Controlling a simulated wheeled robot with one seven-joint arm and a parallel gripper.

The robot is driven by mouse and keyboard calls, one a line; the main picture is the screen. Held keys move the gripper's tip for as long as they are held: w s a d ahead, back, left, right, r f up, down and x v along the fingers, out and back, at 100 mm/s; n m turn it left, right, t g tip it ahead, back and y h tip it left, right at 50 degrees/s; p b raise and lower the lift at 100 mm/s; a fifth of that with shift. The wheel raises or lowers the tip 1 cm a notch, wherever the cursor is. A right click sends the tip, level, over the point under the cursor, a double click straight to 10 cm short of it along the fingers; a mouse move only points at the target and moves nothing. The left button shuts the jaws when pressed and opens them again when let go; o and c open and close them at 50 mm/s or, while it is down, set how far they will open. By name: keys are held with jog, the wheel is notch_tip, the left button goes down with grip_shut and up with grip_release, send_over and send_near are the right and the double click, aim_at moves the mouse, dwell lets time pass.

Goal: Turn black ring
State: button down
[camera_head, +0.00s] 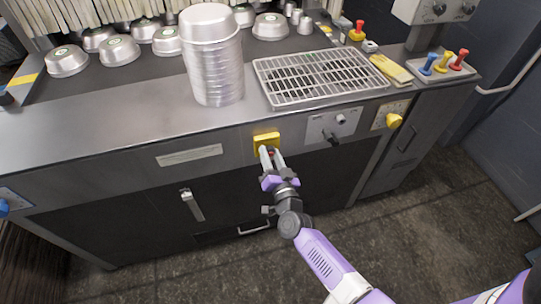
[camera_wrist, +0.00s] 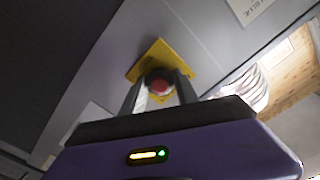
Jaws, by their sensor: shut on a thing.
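A yellow plate (camera_head: 266,138) is on the front panel of the steel counter, and it also shows in the wrist view (camera_wrist: 157,55). A red button (camera_wrist: 159,84) with a dark ring (camera_wrist: 152,74) around it stands out from the plate. My gripper (camera_head: 271,152) reaches up to the plate from the front. Its two fingers are on either side of the button and ring, shut on them. The fingers hide the sides of the ring, so its turn position cannot be told.
A tall stack of metal pans (camera_head: 213,60) stands on the counter above, left of a wire grate (camera_head: 318,78). A black lever (camera_head: 330,137) and a yellow knob (camera_head: 394,121) sit on the front to the right. The floor in front is clear.

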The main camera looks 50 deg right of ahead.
jog(key=shift+m, duration=0.7)
jog(key=c, duration=0.9)
grip_release()
jog(key=shift+v, duration=3.9)
